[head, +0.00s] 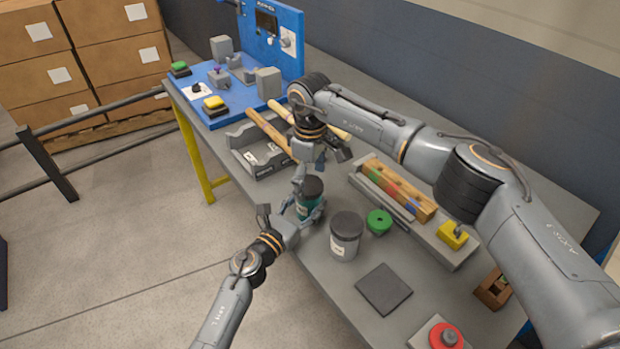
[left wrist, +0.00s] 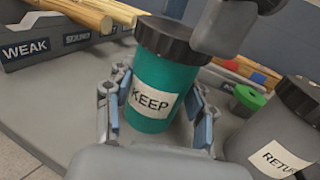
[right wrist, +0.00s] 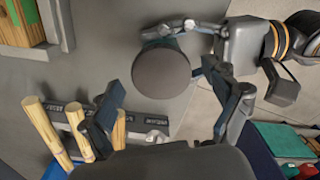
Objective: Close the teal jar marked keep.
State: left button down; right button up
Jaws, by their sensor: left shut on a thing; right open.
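The teal jar (head: 306,210) stands upright on the bench; its KEEP label faces the left wrist view (left wrist: 150,88). A dark round lid (head: 312,186) sits on its mouth, also seen in the left wrist view (left wrist: 172,40); I cannot tell whether it is tight. My left gripper (head: 309,214) is shut on the teal jar, its pads on either side of the body below the lid. My right gripper (head: 322,168) is open above the jar. In the right wrist view its fingers are spread on either side of the lid (right wrist: 161,73), apart from it.
A grey jar (head: 345,240) with a dark lid, its label partly reading RETU, stands close beside the teal jar. A green ring-like piece (head: 379,222), a dark square mat (head: 384,289) and a grey sorting tray (head: 258,160) with wooden rods are nearby.

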jog(key=shift+r, duration=2.25)
jog(key=shift+c, duration=0.5)
